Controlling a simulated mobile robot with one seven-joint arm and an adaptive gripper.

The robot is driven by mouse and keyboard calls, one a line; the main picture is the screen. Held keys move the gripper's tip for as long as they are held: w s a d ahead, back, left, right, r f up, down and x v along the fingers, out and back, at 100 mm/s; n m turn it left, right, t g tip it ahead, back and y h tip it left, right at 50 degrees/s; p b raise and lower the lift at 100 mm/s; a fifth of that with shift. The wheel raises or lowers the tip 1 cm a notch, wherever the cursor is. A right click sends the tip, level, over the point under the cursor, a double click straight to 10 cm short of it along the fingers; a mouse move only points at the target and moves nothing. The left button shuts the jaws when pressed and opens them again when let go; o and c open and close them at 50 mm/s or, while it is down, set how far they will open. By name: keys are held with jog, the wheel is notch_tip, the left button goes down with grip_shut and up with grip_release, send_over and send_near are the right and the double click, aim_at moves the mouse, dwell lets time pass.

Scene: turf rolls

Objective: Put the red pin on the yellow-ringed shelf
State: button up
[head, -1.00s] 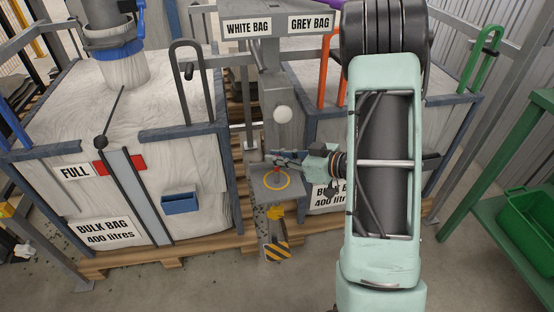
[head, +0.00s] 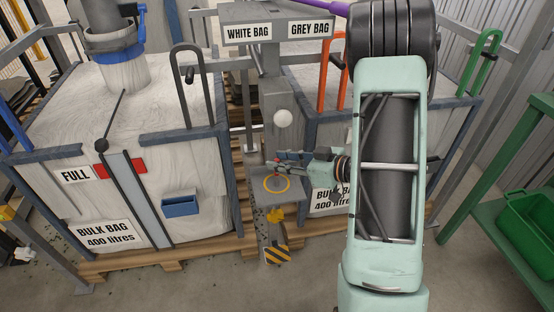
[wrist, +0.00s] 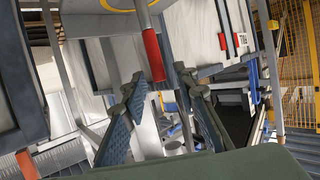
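The red pin, a grey shaft with a red end (wrist: 153,56), stands upright on the yellow-ringed shelf (head: 293,196), inside the yellow ring. In the head view the pin (head: 277,174) is small, with its red end uppermost. The wrist view looks upside down, with the shelf and part of its yellow ring (wrist: 122,4) at the top edge. My gripper (head: 284,160) points left at the pin's upper end. In the wrist view its two fingers (wrist: 160,88) are spread, and the red end shows just beyond and between their tips, with gaps at both sides.
A post with a white ball (head: 283,119) rises behind the shelf. Bulk bags in framed bins stand left (head: 150,170) and right (head: 330,200) of it. A yellow-and-black striped plate (head: 277,255) is below the shelf. A green rack (head: 500,200) stands at the right.

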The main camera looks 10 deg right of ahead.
jog(key=p+v, duration=0.2)
jog(key=v, duration=0.8)
jog(key=shift+s+d, duration=0.25)
